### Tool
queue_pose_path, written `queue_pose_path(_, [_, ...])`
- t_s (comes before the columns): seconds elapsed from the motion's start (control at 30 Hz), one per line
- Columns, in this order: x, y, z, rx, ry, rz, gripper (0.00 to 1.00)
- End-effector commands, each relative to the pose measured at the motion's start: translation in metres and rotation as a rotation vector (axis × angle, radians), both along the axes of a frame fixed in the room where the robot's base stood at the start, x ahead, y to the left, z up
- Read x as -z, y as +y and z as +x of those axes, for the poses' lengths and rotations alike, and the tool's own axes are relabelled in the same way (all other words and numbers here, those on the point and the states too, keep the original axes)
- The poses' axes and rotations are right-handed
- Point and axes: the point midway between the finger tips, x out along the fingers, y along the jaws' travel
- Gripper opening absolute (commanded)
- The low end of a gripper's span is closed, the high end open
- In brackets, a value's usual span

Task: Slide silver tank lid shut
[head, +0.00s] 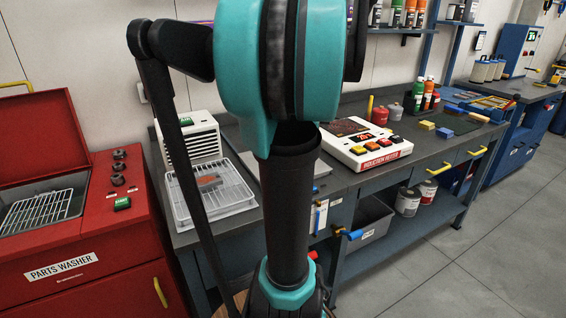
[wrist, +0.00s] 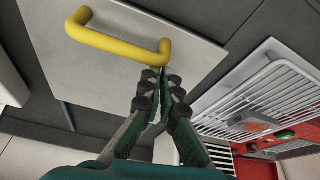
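The silver tank lid (wrist: 135,70) is a flat pale grey panel with a yellow bar handle (wrist: 118,38) in the wrist view. In the head view the lid (head: 248,163) lies on the bench, mostly hidden behind my arm. My gripper (wrist: 160,76) has its dark fingertips close together at the right end of the handle. They appear shut, with no object visible between them. I cannot tell whether they touch the handle. In the head view my arm hides the handle and the gripper.
A white wire rack in a tray (head: 213,190) holds an orange-brown piece, left of the lid. An induction heater (head: 365,145) stands right of it. The red parts washer (head: 95,240) is at far left, its cover raised. Cans and blocks occupy the bench's right part.

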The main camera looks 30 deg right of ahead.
Motion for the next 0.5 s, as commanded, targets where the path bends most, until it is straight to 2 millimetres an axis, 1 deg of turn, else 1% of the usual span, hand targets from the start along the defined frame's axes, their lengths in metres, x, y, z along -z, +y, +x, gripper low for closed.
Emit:
queue_pose_path(0.03, [0.002,-0.001,-0.004,0.002,0.010,-0.002,0.00])
queue_pose_path(0.27, [0.001,-0.001,-0.002,0.002,0.012,-0.002,0.00])
queue_pose_path(0.37, [0.000,0.001,0.006,-0.001,0.011,-0.003,0.00])
queue_pose_path(0.5, [-0.005,0.005,0.027,-0.002,0.006,-0.003,0.00])
